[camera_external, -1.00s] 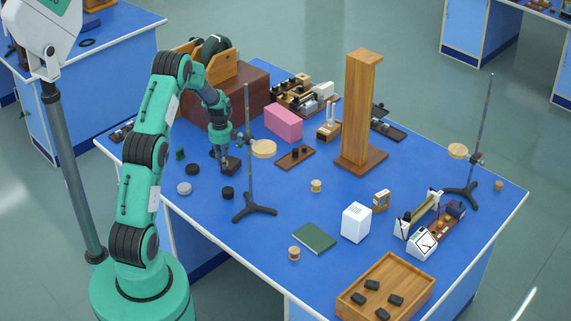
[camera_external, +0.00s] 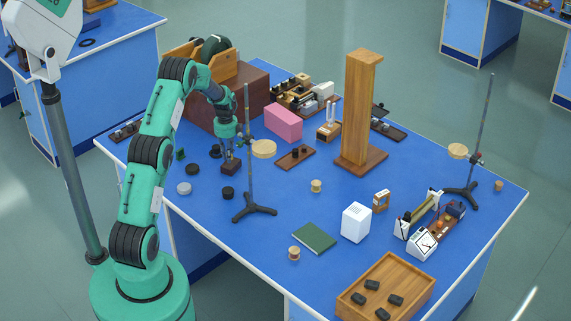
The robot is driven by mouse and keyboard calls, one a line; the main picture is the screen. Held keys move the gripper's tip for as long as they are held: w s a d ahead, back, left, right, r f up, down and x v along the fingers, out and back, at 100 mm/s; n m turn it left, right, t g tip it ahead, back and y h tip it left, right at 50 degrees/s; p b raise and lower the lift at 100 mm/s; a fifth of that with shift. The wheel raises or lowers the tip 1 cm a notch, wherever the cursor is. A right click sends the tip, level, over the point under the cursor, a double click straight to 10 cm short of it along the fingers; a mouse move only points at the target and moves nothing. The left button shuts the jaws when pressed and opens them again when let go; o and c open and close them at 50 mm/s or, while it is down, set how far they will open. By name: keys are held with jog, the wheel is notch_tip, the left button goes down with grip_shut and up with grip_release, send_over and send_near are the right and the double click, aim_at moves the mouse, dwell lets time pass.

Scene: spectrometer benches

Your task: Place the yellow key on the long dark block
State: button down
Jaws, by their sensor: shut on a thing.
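My gripper (camera_external: 229,158) points down at the back left of the blue bench, left of the near ring stand. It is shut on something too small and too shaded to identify. A small dark block (camera_external: 230,169) is directly under the fingertips; I cannot tell whether they touch it. No yellow key can be made out; the fingers may hide it.
The near ring stand (camera_external: 248,190) rises close to my gripper's right side. A pink box (camera_external: 283,122) and a tall wooden stand (camera_external: 360,110) are farther right.

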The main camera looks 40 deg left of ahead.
jog(key=shift+f, duration=1.55)
jog(key=shift+f, duration=0.15)
jog(key=c, duration=1.7)
grip_release()
jog(key=shift+o, duration=0.2)
notch_tip(320, 180, up, 12)
jog(key=shift+r+p, duration=0.15)
jog(key=shift+p, duration=0.25)
jog(key=shift+r, duration=0.15)
